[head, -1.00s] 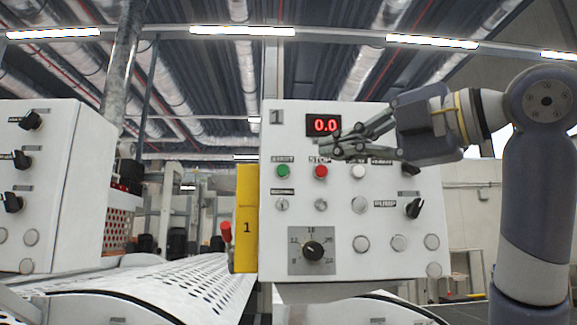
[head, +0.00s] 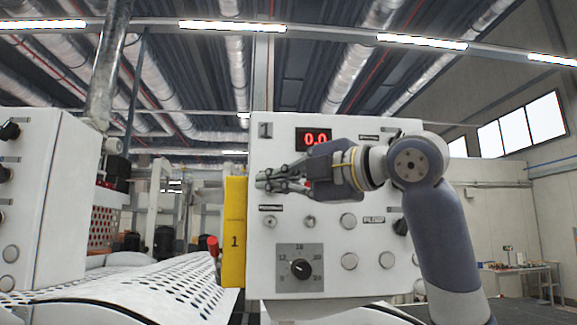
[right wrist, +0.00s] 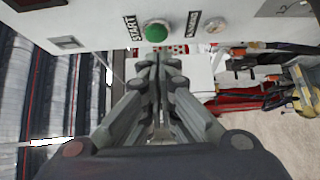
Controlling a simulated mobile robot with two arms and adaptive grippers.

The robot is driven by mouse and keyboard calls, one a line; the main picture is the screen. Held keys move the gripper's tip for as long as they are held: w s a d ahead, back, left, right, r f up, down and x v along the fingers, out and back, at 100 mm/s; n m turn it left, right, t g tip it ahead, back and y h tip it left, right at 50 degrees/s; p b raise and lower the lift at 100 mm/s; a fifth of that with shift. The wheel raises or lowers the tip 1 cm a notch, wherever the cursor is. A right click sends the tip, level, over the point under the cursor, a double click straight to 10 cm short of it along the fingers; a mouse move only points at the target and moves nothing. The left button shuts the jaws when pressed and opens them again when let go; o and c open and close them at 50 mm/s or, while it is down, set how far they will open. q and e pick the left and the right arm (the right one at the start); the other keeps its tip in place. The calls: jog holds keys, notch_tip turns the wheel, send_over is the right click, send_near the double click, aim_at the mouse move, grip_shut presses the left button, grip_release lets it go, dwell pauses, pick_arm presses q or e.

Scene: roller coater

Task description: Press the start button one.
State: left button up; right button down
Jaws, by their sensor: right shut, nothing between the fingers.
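The control panel marked 1 (head: 335,265) is a white box with a red 0.0 display (head: 314,139). In the right wrist view the green start button (right wrist: 156,32) sits beside a START label, just beyond my fingertips; I cannot tell if they touch it. In the head view my right gripper (head: 262,181) is shut and empty, lying across the button row from the right. My left gripper is not in view.
A dial (head: 299,268) and several pale round buttons are lower on the panel. A yellow plate marked 1 (head: 235,232) with a red-knobbed lever (head: 213,246) stands at its left edge. A perforated white roller cover (head: 165,290) lies below left.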

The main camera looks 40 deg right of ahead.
jog(key=shift+w+d, duration=0.5)
jog(key=shift+d, duration=0.05)
jog(key=shift+a, duration=0.15)
jog(key=shift+w, duration=0.1)
